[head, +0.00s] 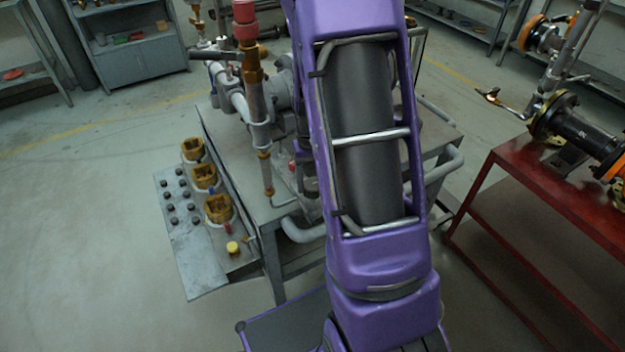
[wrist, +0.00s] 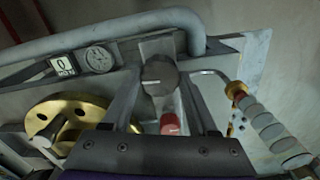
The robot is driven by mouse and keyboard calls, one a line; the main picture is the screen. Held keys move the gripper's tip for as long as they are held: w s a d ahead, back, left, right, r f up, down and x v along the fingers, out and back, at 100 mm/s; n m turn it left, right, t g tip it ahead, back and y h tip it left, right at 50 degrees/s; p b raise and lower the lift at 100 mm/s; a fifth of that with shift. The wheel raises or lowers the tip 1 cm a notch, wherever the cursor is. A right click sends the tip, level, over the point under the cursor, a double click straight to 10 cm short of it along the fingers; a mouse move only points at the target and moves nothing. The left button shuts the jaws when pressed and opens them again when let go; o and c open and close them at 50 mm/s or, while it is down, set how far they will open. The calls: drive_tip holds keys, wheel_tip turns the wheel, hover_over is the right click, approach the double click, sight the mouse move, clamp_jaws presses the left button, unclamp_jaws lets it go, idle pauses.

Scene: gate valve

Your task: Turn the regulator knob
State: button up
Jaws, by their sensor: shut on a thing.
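In the wrist view the regulator knob (wrist: 160,76) is a dark grey, round, ribbed knob with a pale mark on its face. It sits in front of a grey bracket on the bench equipment. My gripper (wrist: 159,82) has one finger on each side of the knob and is shut on it. The fingers reach up from the dark plate at the bottom of the view. In the head view my purple arm covers the middle of the bench, and the gripper and knob are hidden behind it.
A round gauge (wrist: 99,59) and a thick grey pipe (wrist: 130,24) are close by. A red table (head: 510,175) stands right; open floor (head: 80,230) lies left.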

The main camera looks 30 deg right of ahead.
drive_tip(key=m, duration=0.4)
drive_tip(key=shift+r+p, duration=0.1)
drive_tip(key=shift+p, duration=0.3)
drive_tip(key=shift+w+m+p, duration=0.1)
drive_tip(key=shift+m+p, duration=0.25)
drive_tip(key=shift+m, duration=1.35)
drive_tip(key=o, duration=1.4)
drive_tip(key=shift+c, duration=0.2)
wheel_tip(320, 180, up, 17)
drive_tip(key=shift+r+p, duration=0.15)
drive_tip(key=shift+p, duration=0.2)
